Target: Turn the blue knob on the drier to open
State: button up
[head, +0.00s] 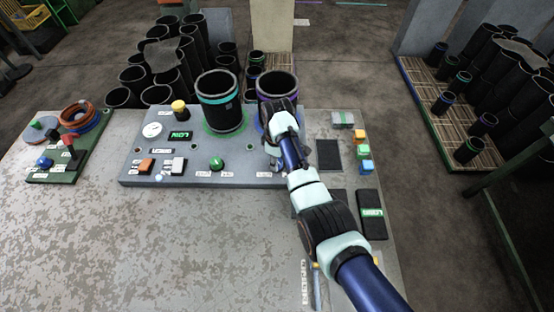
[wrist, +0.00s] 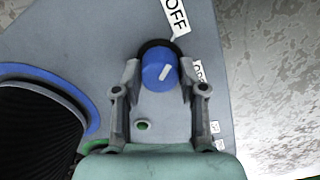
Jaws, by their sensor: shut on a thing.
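In the wrist view the blue knob (wrist: 157,74) sits on the grey drier panel (wrist: 150,106), with a black ring at its far edge. A white mark on it points to the upper right. An "OFF" label (wrist: 176,15) lies beyond it, and another label (wrist: 199,72) to its right is partly hidden by a finger. My gripper (wrist: 159,68) is shut on the knob, one finger on each side. In the head view my gripper (head: 276,162) is low at the right part of the drier (head: 235,178); it hides the knob there.
Two black sleeves stand on the drier, one with a teal band (head: 218,100) and one behind my arm (head: 277,86). A green knob (head: 217,164) is to the left. The front left tabletop is clear.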

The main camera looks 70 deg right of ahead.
jog(key=shift+r+p, duration=0.1)
jog(key=shift+p, duration=0.2)
jog(key=shift+c, duration=0.2)
jog(key=m+p, duration=0.2)
jog(key=m, duration=0.1)
jog(key=shift+r, duration=0.1)
jog(key=m+p, duration=0.2)
jog(key=m, duration=0.2)
jog(key=m+p, duration=0.1)
jog(key=m, duration=0.4)
jog(key=shift+m+p, duration=0.4)
jog(key=shift+m, duration=1.5)
jog(key=shift+f, duration=0.2)
jog(key=o, duration=1.2)
jog(key=shift+c, duration=0.2)
